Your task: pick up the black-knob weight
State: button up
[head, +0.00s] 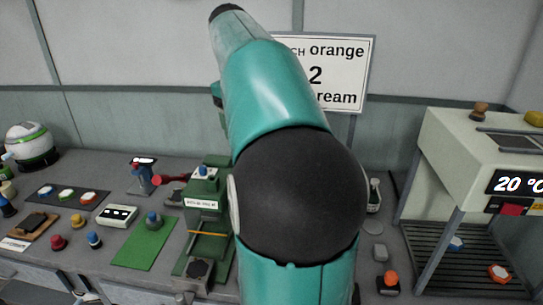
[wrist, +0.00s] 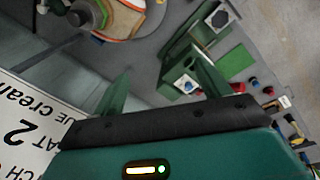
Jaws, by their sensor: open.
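I cannot make out a clear black-knob weight in either view. In the head view my teal and black arm hides the middle of the bench. In the wrist view my gripper (wrist: 162,85) is open, its two green fingers spread with nothing held between them. A rounded thing with an orange edge and a dark knob-like part (wrist: 82,14) shows at the top of the wrist view, beyond the fingers; I cannot tell what it is.
The green press (head: 205,215) stands left of my arm. A blue-knob weight (head: 153,219) is on a green mat (head: 140,252). An orange-knob weight (head: 388,282) is right, beside a white machine (head: 455,150) reading 20 °C. A sign (head: 345,75) hangs behind.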

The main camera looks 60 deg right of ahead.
jog(key=s+d+r+m+y, duration=0.1)
jog(key=s+d+r+y, duration=0.1)
jog(key=s+d, duration=1.05)
jog(key=f, duration=0.4)
jog(key=w+d+f, duration=0.1)
jog(key=f, duration=0.9)
jog(key=shift+w+d+f, duration=0.1)
jog(key=shift+w+d, duration=0.15)
jog(key=shift+d, duration=0.05)
jog(key=c, duration=1.6)
